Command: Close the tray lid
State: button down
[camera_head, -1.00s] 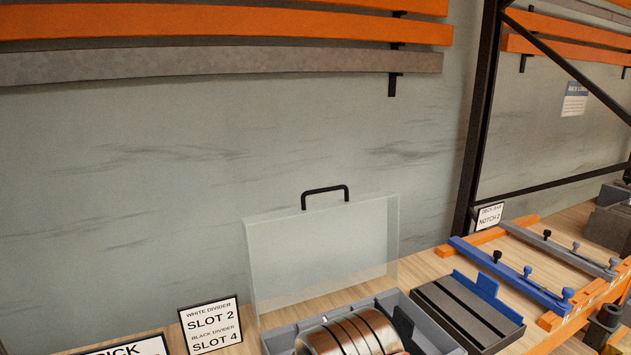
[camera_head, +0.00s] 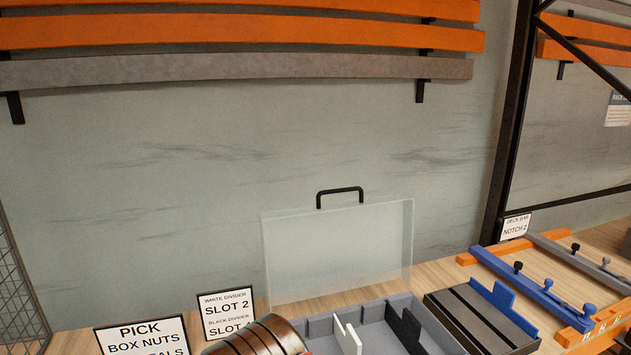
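The clear lid (camera_head: 338,248) stands raised, nearly upright, at the back of the grey tray (camera_head: 398,303). A black handle (camera_head: 340,192) sits on its top edge. A white divider (camera_head: 347,337) and a black divider (camera_head: 410,332) stand inside the tray. A brown, banded rounded part (camera_head: 259,337), which looks like part of my arm, covers the tray's front left. My gripper's fingers do not show.
Slot signs (camera_head: 228,309) and a pick sign (camera_head: 146,338) stand left of the tray. A dark slotted block (camera_head: 478,320) with a blue plate (camera_head: 497,296) lies right of it, near a blue bar (camera_head: 533,282) and orange rails (camera_head: 497,250). A mesh panel (camera_head: 18,290) stands at far left.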

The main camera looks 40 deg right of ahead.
aim_at(356, 188)
jog(key=u, duration=1)
jog(key=k, duration=1.1)
jog(key=z, duration=1.4)
jog(key=i, duration=0.8)
